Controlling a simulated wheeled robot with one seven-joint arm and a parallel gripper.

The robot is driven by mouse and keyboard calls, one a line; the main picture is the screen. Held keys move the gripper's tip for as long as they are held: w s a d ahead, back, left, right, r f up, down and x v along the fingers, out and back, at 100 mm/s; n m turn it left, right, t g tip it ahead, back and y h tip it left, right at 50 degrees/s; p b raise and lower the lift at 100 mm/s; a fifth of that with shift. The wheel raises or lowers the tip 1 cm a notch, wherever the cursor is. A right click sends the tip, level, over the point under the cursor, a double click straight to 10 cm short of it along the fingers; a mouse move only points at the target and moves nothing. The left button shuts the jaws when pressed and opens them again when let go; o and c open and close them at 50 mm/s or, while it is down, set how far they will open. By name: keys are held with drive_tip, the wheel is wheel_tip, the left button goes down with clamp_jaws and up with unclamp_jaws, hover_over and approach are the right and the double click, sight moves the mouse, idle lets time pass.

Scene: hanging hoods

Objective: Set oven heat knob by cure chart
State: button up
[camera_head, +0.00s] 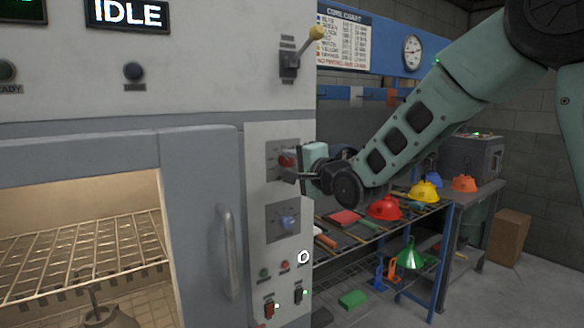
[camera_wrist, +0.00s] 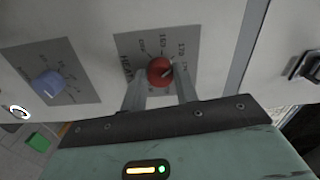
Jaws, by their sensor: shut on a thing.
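My gripper (camera_wrist: 160,86) is shut on the red knob, one finger on each side. In the head view the knob (camera_head: 286,161) shows on the oven's control panel, with my gripper (camera_head: 292,166) reaching it from the right. The pointer's exact setting is too small to tell. The cure chart (camera_head: 343,41) hangs on the back wall, with coloured rows too small to read. The oven (camera_head: 195,85) display reads IDLE.
A blue knob (camera_head: 287,223) on its own plate is below the red one. Lower are small buttons and switches (camera_head: 269,308). A lever with a yellow ball (camera_head: 316,33) is above. A bench (camera_head: 385,232) with coloured hoods stands behind my arm. The oven's interior shows a wire rack (camera_head: 80,240).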

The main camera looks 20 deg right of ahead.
drive_tip(key=m, duration=0.3)
drive_tip(key=shift+d+m, duration=0.1)
drive_tip(key=shift+m, duration=0.3)
drive_tip(key=m+p, duration=0.1)
drive_tip(key=m, duration=0.2)
drive_tip(key=shift+r+m, duration=0.1)
drive_tip(key=shift+m, duration=0.2)
drive_tip(key=m+p, duration=0.2)
drive_tip(key=m, duration=0.3)
drive_tip(key=shift+p, duration=0.35)
drive_tip(key=shift+m+p, duration=0.65)
drive_tip(key=shift+m, duration=0.75)
drive_tip(key=o, duration=1)
drive_tip(key=shift+c, duration=0.2)
